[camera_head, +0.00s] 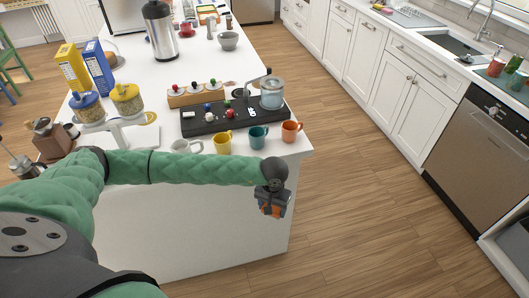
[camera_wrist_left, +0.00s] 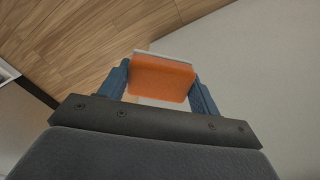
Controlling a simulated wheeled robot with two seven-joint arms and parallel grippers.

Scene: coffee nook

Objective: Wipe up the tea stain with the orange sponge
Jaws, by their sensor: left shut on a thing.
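My left gripper (camera_head: 273,203) is shut on the orange sponge (camera_head: 270,211), out in front of the counter's near right corner. In the left wrist view the orange sponge (camera_wrist_left: 162,80) sits between the two blue fingers of my left gripper (camera_wrist_left: 162,88), with a pale layer along its far edge. In that view, wooden floor and a pale surface lie beyond the sponge. My right gripper is not in view.
On the white counter (camera_head: 200,72), a white mug (camera_head: 186,147), yellow mug (camera_head: 222,142), teal mug (camera_head: 258,136) and orange mug (camera_head: 291,131) stand near the front edge. Open floor (camera_head: 380,210) lies right.

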